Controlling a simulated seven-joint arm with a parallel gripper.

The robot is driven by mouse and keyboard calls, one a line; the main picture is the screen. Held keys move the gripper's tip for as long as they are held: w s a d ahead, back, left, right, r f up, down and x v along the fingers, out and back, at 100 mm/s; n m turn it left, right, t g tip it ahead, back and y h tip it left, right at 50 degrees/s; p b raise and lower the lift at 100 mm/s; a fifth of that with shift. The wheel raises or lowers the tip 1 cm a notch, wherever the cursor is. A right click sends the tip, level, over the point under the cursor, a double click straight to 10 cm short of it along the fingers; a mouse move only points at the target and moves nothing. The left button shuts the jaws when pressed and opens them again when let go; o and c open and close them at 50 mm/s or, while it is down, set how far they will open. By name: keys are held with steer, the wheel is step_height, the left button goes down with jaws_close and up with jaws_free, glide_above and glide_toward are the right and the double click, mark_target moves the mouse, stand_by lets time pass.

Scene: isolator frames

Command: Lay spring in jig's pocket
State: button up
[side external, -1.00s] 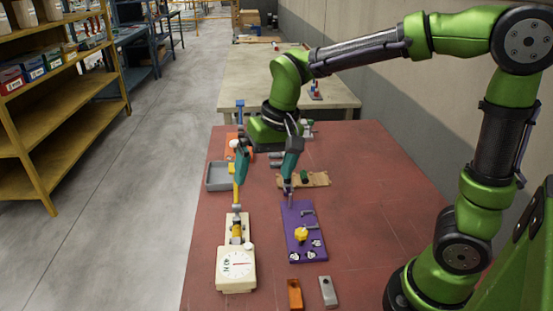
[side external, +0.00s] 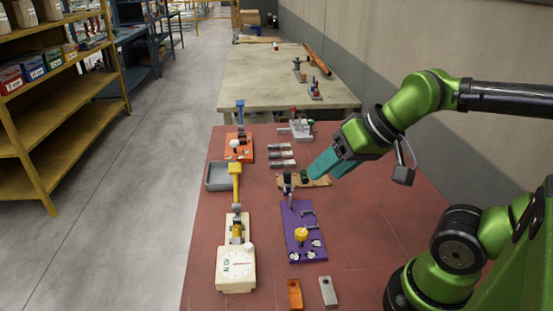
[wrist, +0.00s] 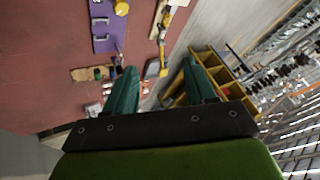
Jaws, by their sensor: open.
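The purple plate (side external: 292,222), which looks like the jig, lies in the middle of the red table. I cannot make out the spring or the pocket at this size. My gripper (side external: 322,168) is raised to the right of the plate's far end, its teal fingers pointing down and left. In the wrist view my gripper (wrist: 160,66) is open, with nothing held between its fingers. The purple plate (wrist: 103,42) shows there at upper left.
A cream 40 N gauge (side external: 236,268) with a yellow column stands left of the plate. A grey tray (side external: 217,178), an orange fixture (side external: 240,148) and a brown board (side external: 318,182) lie farther back. Orange (side external: 294,294) and grey (side external: 328,291) blocks lie in front. The table's right side is clear.

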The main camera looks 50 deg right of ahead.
steer(key=w+f+m+g, duration=0.2)
steer(key=w+f+g, duration=0.3)
steer(key=w, duration=0.7)
steer(key=w+f+m+g, duration=0.1)
steer(key=w+f+g, duration=0.35)
steer(key=w, duration=0.75)
steer(key=m+y, duration=0.1)
steer(key=m, duration=0.1)
glide_above(236, 229)
steer(key=w+d, duration=0.1)
steer(key=d, duration=0.1)
steer(key=shift+g, duration=0.45)
steer(key=f, duration=0.7)
steer(key=shift+w+d+f, duration=0.15)
steer(key=shift+w+f, duration=0.05)
steer(key=shift+f, duration=0.2)
steer(key=shift+w+x, duration=0.2)
steer(key=shift+x, duration=1.25)
steer(key=shift+w+x, duration=0.2)
steer(key=shift+x, duration=1.25)
steer(key=shift+f, duration=0.1)
steer(key=shift+c, duration=0.5)
